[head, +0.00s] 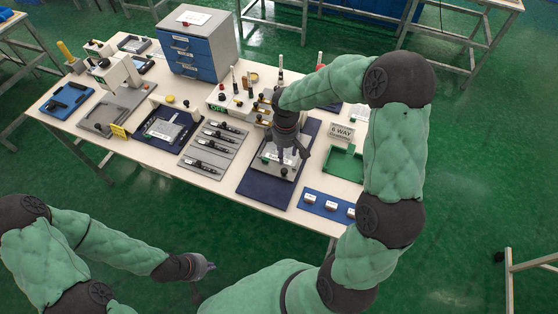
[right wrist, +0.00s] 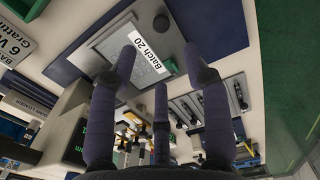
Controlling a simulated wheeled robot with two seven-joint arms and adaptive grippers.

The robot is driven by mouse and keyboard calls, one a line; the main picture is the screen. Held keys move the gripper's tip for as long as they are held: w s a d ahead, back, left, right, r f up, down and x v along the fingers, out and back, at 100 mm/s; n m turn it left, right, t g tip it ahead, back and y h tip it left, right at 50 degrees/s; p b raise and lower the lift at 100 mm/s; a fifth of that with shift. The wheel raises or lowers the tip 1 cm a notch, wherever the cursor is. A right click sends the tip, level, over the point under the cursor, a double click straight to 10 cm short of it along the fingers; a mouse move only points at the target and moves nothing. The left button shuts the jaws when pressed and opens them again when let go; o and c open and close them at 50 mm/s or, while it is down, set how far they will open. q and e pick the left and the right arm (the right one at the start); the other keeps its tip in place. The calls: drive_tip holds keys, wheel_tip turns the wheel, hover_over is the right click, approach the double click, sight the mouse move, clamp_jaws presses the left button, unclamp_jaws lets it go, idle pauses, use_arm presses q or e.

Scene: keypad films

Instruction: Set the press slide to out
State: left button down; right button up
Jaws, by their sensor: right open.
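A press (head: 118,72) with a pale upright body stands at the left of the table on a long grey base (head: 108,110). Its slide is too small to tell apart, and I cannot tell its position. My right gripper (head: 284,155) points down over a grey plate (head: 271,163) on a dark blue mat, far to the right of the press. In the right wrist view its fingers (right wrist: 152,65) are spread and empty, with the plate's "Batch 20" label (right wrist: 153,64) behind them. My left gripper (head: 208,267) hangs in front of the table, away from everything; its finger opening is unclear.
A blue drawer cabinet (head: 199,58) stands at the back. A grey rack with several dark tools (head: 213,147), a dark tray (head: 168,129) and a control box (head: 232,104) lie between press and right gripper. A green tray (head: 345,165) is at the right.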

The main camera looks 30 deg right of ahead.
sight(284, 171)
wheel_tip(284, 171, down, 10)
drive_tip(key=shift+s+f+b, duration=0.1)
drive_tip(key=shift+f+b, duration=0.15)
drive_tip(key=shift+b, duration=0.95)
drive_tip(key=shift+a, duration=0.15)
clamp_jaws()
